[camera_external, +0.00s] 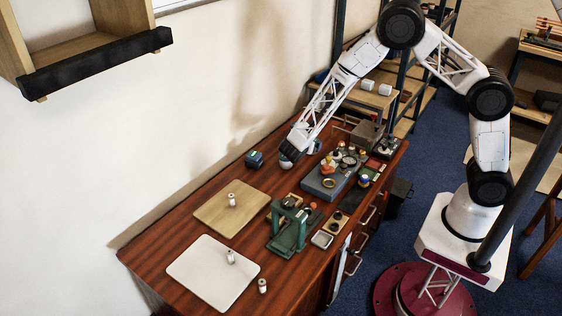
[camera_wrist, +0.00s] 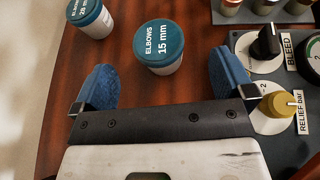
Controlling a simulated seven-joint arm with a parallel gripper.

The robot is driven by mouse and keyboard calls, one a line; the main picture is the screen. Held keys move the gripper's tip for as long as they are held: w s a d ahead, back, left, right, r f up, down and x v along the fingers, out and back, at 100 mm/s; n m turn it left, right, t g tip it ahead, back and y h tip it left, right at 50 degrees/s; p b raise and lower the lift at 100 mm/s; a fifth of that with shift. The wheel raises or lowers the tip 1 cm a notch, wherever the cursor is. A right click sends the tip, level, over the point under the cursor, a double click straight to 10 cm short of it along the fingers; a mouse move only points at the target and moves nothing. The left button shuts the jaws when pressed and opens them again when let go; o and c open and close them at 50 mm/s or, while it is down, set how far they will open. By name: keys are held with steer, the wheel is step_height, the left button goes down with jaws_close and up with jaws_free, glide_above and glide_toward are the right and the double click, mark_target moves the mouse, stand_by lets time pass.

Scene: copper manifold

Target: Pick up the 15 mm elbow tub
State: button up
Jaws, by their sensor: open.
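The 15 mm elbow tub (camera_wrist: 160,66) is a white tub with a teal lid marked "ELBOWS 15 mm". It stands upright on the bench in the wrist view. My gripper (camera_wrist: 164,62) is open, with one blue finger to the left of the tub and one to the right. There is a gap on each side, and nothing is held. In the external view my gripper (camera_external: 291,153) is low over the far side of the bench. I cannot clearly make out the 15 mm tub there.
A similar elbow tub (camera_wrist: 92,20), marked 28 mm, stands to the upper left. A grey panel with knobs, including a yellow relief knob (camera_wrist: 280,104), lies close to the right finger. Metal fittings (camera_wrist: 264,8) stand at the top right. A wooden board (camera_external: 222,222) lies nearer on the bench.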

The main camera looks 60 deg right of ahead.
steer(key=shift+w+a+f+n+t, duration=0.2)
steer(key=shift+w+f+n+t, duration=0.1)
steer(key=shift+f, duration=0.4)
steer(key=shift+d, duration=0.1)
steer(key=shift+x, duration=1.2)
steer(key=shift+x, duration=2.6)
steer(key=shift+s+f, duration=0.1)
steer(key=shift+s, duration=0.1)
steer(key=shift+c, duration=0.2)
steer(key=c, duration=1.2)
